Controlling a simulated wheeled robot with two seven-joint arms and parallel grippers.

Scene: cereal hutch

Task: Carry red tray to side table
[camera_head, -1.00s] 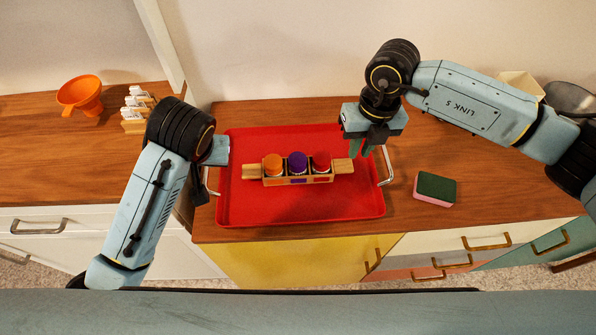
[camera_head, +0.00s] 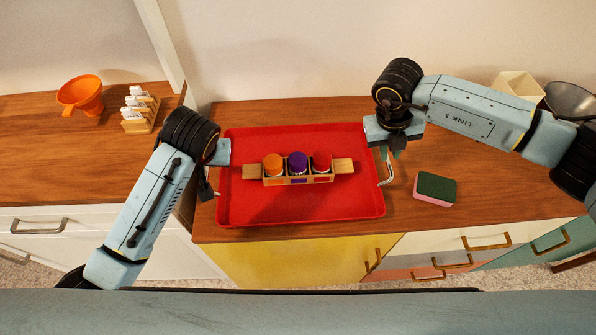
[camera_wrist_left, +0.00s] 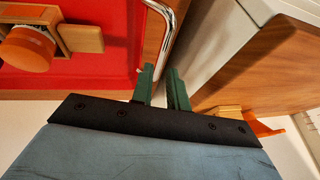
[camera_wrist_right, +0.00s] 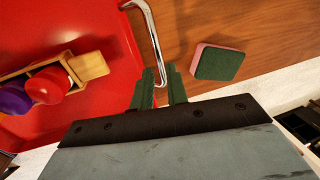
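The red tray (camera_head: 300,208) lies flat on the wooden counter, with a metal handle at each short end. On it sits a wooden carrier (camera_head: 342,167) with orange-, purple- and red-topped jars. My left gripper (camera_wrist_left: 162,88) is open at the left handle (camera_wrist_left: 165,30), which reaches down between its fingertips. My right gripper (camera_wrist_right: 160,88) is open over the right handle (camera_wrist_right: 152,40), whose bar runs between its fingers. In the head view, the right gripper (camera_head: 391,153) is above that handle; the left fingers are mostly hidden by my arm. Neither gripper is closed on a handle.
A green-and-pink sponge (camera_head: 435,188) lies right of the tray. A separate counter at left holds an orange funnel (camera_head: 81,94) and a small rack (camera_head: 139,112). A metal bowl (camera_head: 572,98) and a cream container (camera_head: 518,86) stand at back right. A gap separates the counters.

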